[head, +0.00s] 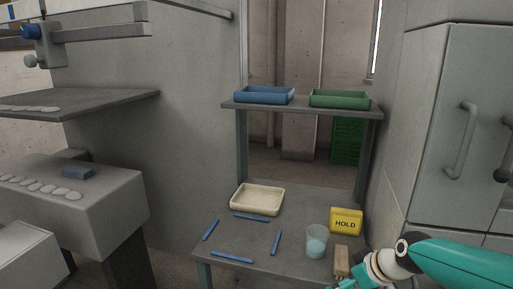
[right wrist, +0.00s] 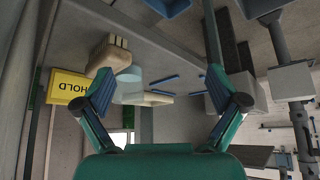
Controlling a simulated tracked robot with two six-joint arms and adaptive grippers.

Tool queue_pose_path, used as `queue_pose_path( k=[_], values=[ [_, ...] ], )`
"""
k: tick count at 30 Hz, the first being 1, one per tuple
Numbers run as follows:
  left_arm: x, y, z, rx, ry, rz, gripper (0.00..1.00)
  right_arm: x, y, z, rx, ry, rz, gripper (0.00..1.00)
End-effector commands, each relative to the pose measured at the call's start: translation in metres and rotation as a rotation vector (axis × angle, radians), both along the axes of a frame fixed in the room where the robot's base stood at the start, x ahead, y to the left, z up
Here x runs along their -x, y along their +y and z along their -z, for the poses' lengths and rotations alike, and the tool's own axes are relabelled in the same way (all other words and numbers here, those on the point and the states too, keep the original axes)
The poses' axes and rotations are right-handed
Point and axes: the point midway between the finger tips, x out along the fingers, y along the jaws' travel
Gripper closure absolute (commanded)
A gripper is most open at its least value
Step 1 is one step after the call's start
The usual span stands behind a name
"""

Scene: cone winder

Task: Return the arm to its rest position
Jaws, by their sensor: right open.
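My right arm, teal with a pale wrist, comes in at the lower right of the head view. My right gripper (head: 343,284) is at the bottom edge there, partly cut off, near the front right of the grey table (head: 222,237). In the right wrist view the right gripper (right wrist: 160,82) has its two fingers spread wide with nothing held between them. A tan brush (head: 341,262) stands close to the gripper in the head view; it also shows beyond the left finger in the wrist view (right wrist: 108,54). My left gripper is not in view.
A clear cup (head: 317,238), a yellow HOLD sign (head: 346,222), several blue sticks (head: 276,242) and a cream tray (head: 257,198) are on the table. Blue (head: 264,95) and green (head: 340,99) bins sit on the shelf above. A grey cabinet (head: 463,130) stands at right.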

Motion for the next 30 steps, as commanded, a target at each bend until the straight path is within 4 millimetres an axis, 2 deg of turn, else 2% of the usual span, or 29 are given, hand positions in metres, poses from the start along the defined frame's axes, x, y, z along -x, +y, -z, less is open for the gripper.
queue_pose_path(
  k=[1,8,14,17,20,23,24,27,30],
  values=[
    [0.000,0.000,-0.012,0.000,-0.001,0.000,0.60,0.000,-0.001,0.003,0.000,0.029,0.002,0.05],
    [-0.001,0.000,-0.024,0.000,-0.002,0.000,0.60,0.020,0.011,0.056,-0.009,0.172,-0.024,0.05],
    [0.000,0.000,-0.037,0.000,-0.001,0.000,0.60,0.057,0.027,0.110,-0.024,0.315,-0.044,0.05],
    [0.000,0.000,-0.045,0.000,-0.001,0.000,0.60,0.084,0.037,0.143,-0.038,0.400,-0.034,0.05],
    [-0.001,0.000,-0.056,0.000,-0.001,0.000,0.60,0.127,0.052,0.181,-0.063,0.507,0.000,0.05],
    [-0.001,0.000,-0.069,0.000,-0.002,-0.001,0.60,0.189,0.072,0.218,-0.093,0.631,0.079,0.05],
    [-0.001,0.000,-0.073,0.000,-0.002,-0.001,0.60,0.216,0.079,0.230,-0.106,0.675,0.124,0.05],
    [-0.001,0.000,-0.077,0.000,-0.002,-0.001,0.60,0.271,0.094,0.249,-0.136,0.743,0.270,0.05],
    [-0.001,0.000,-0.074,0.000,-0.001,0.000,0.60,0.284,0.098,0.254,-0.167,0.722,0.406,0.05]
  ],
)
